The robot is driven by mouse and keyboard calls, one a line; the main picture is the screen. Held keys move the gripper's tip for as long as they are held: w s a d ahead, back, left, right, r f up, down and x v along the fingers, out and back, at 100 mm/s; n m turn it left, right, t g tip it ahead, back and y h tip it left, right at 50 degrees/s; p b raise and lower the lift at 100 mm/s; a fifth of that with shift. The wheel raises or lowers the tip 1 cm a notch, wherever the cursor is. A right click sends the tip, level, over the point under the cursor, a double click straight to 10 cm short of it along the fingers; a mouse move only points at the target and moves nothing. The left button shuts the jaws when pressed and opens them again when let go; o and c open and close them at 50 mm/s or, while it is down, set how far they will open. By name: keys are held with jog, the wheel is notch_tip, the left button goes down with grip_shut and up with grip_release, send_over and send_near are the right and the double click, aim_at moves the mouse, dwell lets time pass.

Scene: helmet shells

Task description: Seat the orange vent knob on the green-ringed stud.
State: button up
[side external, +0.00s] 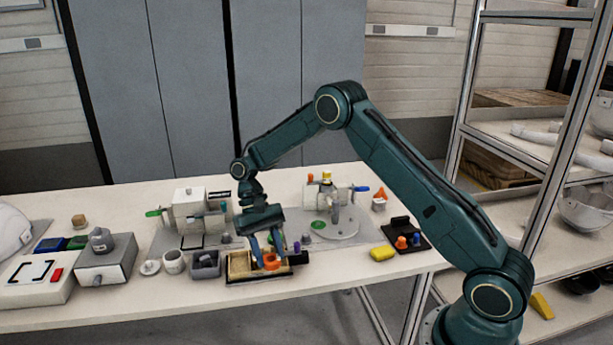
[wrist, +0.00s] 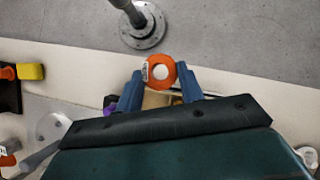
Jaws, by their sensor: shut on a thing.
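The orange vent knob (side external: 271,263) is between the blue fingers of my gripper (side external: 265,245), just above a wooden tray with a dark edge (side external: 238,267). In the wrist view the knob (wrist: 152,72) is a round orange piece with a white centre and a small printed patch on its left. My gripper (wrist: 159,86) is shut on it, one finger on each side. I cannot tell from here whether the knob touches the tray. A green disc (side external: 318,224) shows on the grey mat behind, but I cannot make out a green-ringed stud for certain.
A grey bin (side external: 206,266) and a white mug (side external: 174,262) stand left of the tray. A yellow block (side external: 382,253) and a black holder with coloured knobs (side external: 417,236) lie right. A grey flanged post (wrist: 143,35) stands above the knob in the wrist view.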

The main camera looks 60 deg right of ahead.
jog(key=shift+s+a+f+n+g+h, duration=0.15)
jog(key=shift+s+a+n+h, duration=0.2)
jog(key=shift+s+n, duration=0.5)
jog(key=shift+s+a+f+n+g+h, duration=0.1)
jog(key=shift+s+a+n+h, duration=0.1)
jog(key=shift+s+n+h, duration=0.45)
jog(key=shift+s+a+f+n+g+h, duration=0.15)
jog(key=shift+s+a+n+h, duration=0.1)
jog(key=shift+s+n, duration=0.75)
notch_tip(320, 180, up, 15)
jog(key=n+t+h, duration=0.3)
jog(key=n+h, duration=0.2)
jog(key=n, duration=0.7)
send_over(319, 222)
jog(key=a, duration=0.1)
jog(key=shift+w+a+r, duration=0.1)
jog(key=shift+w+a, duration=0.1)
jog(key=shift+w, duration=0.15)
notch_tip(319, 222, down, 20)
jog(key=shift+f, duration=0.1)
